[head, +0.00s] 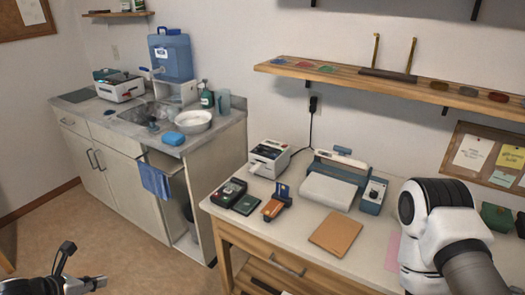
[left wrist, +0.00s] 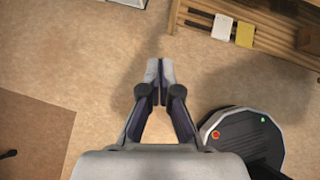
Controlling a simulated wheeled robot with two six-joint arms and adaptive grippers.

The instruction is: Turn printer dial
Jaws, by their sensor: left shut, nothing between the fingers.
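A small white printer (head: 269,157) with a dark top panel stands at the back left of the desk; its dial is too small to make out. A blue-and-white machine (head: 338,180) stands to its right, with a small unit (head: 373,196) bearing a round knob beside it. I cannot tell which of these carries the task's dial. My left gripper (head: 80,272) is low at the bottom left of the head view, over the floor and far from the desk. The left wrist view shows its fingers (left wrist: 160,72) together and empty. My right arm covers the desk's right side; its gripper is not seen.
The desk (head: 290,212) also holds a black card reader (head: 229,192), an orange-brown item (head: 277,203) and a brown folder (head: 336,233). A wooden shelf (head: 400,82) hangs above. A sink counter (head: 115,135) stands left. The floor (head: 125,240) between is open.

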